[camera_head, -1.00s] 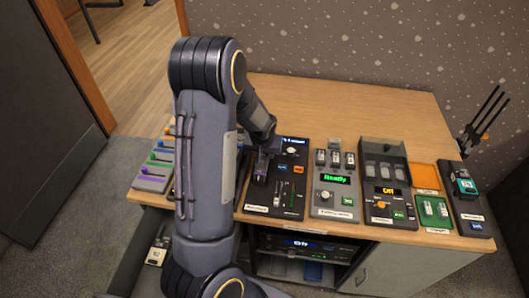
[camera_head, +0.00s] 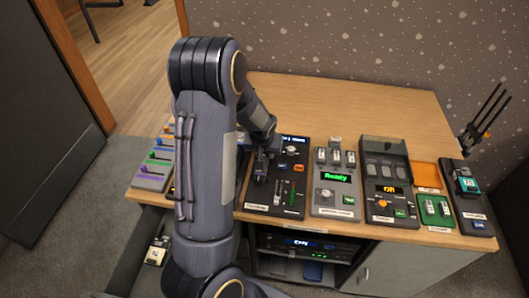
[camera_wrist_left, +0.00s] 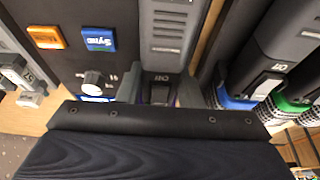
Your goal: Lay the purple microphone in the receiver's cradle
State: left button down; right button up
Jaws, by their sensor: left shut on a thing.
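My left gripper (camera_head: 260,167) is shut over the left part of the dark receiver panel (camera_head: 291,204). In the wrist view, the gripper (camera_wrist_left: 160,98) is closed around the purple microphone (camera_wrist_left: 160,92); its dark window and a thin purple edge show between the fingers. The microphone lies beside the receiver's blue Sync button (camera_wrist_left: 99,40) and orange button (camera_wrist_left: 46,37). The cradle is largely hidden by the gripper and arm, so I cannot tell whether the microphone rests in it. My right gripper is out of view.
A rack with coloured strips (camera_head: 150,182) stands left, partly behind my arm. Blue-ringed (camera_wrist_left: 240,99) and green-ringed (camera_wrist_left: 285,103) microphones lie close beside the gripper. A grey unit reading Ready (camera_head: 336,178) stands right of the receiver. The tabletop behind is clear.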

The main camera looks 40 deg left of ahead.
pick_arm(q)
jog(key=c, duration=0.9)
grip_release()
jog(key=c, duration=0.4)
jog(key=shift+r, duration=0.15)
jog(key=shift+r+p, duration=2.1)
jog(key=shift+r, duration=0.8)
